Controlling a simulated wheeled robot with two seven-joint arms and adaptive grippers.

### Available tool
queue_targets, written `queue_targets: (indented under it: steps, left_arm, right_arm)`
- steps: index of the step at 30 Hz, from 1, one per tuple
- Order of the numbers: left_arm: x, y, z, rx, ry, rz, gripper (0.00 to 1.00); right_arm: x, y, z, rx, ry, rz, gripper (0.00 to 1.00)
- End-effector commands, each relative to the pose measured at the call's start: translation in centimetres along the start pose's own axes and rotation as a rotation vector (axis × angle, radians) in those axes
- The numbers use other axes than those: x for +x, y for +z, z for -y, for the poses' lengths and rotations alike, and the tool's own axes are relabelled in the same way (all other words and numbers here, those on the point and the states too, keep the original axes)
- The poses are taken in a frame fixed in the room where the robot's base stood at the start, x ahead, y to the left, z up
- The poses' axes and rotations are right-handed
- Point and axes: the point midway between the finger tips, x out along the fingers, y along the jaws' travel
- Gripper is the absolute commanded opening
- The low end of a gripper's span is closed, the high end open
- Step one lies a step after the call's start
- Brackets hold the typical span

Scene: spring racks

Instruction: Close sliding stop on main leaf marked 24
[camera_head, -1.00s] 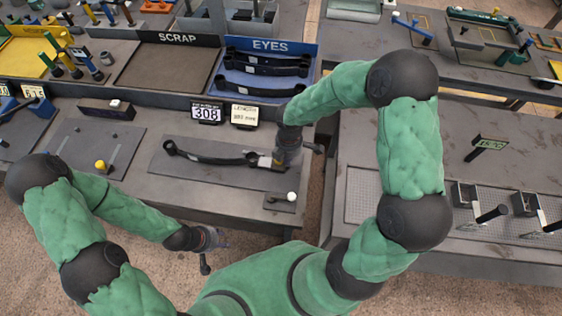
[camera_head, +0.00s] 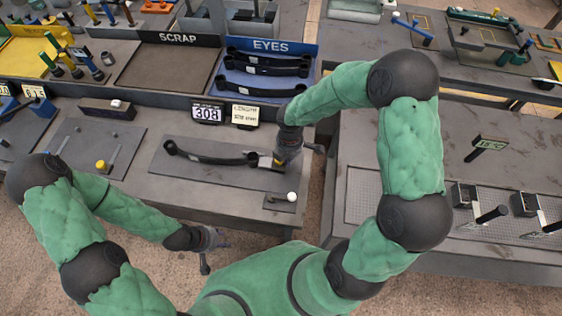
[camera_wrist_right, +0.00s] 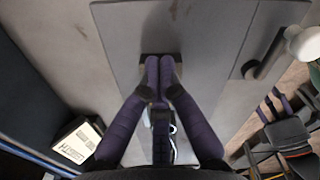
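A dark leaf (camera_head: 215,157) with a rolled eye at its left end lies on a grey plate on the bench. A small pale-yellow and dark piece (camera_head: 265,161), perhaps the sliding stop, is at its right end beside my right gripper (camera_head: 281,163). In the right wrist view, the right gripper's purple fingers (camera_wrist_right: 159,66) are together at the tips, against or just over a dark brown block (camera_wrist_right: 147,60) wider than they are. Contact is unclear. No mark 24 is readable. My left gripper (camera_head: 206,252) hangs in front of the bench, away from the leaf; its fingers are unclear.
A display reading 308 (camera_head: 207,113) and a pale display (camera_head: 245,116) stand behind the plate. A small plate with a white-knobbed lever (camera_head: 291,197) is at front right. Behind are the SCRAP tray (camera_head: 130,75) and blue EYES rack (camera_head: 230,88).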

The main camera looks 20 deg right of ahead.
Motion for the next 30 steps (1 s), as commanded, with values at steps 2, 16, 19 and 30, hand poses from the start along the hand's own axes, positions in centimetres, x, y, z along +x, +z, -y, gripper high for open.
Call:
queue_targets:
  steps: [2, 16, 19, 30]
  left_arm:
    - [-0.1, 0.0, -0.1, 0.0, 0.0, 0.0, 0.4]
    - [-2.1, 0.1, -0.8, 0.0, 0.0, 0.0, 0.4]
    - [-2.5, 0.1, -0.9, 0.0, 0.0, 0.0, 0.4]
    - [-4.1, 0.2, -1.4, 0.0, 0.0, 0.0, 0.4]
  right_arm:
    - [-0.2, 0.0, 0.0, 0.0, 0.0, 0.0, 0.0]
    - [-2.5, 0.1, 0.0, 0.0, -0.001, 0.001, 0.0]
    - [-3.0, 0.1, 0.0, 0.0, -0.001, 0.001, 0.0]
    - [-4.9, 0.1, 0.0, 0.0, -0.001, 0.001, 0.0]
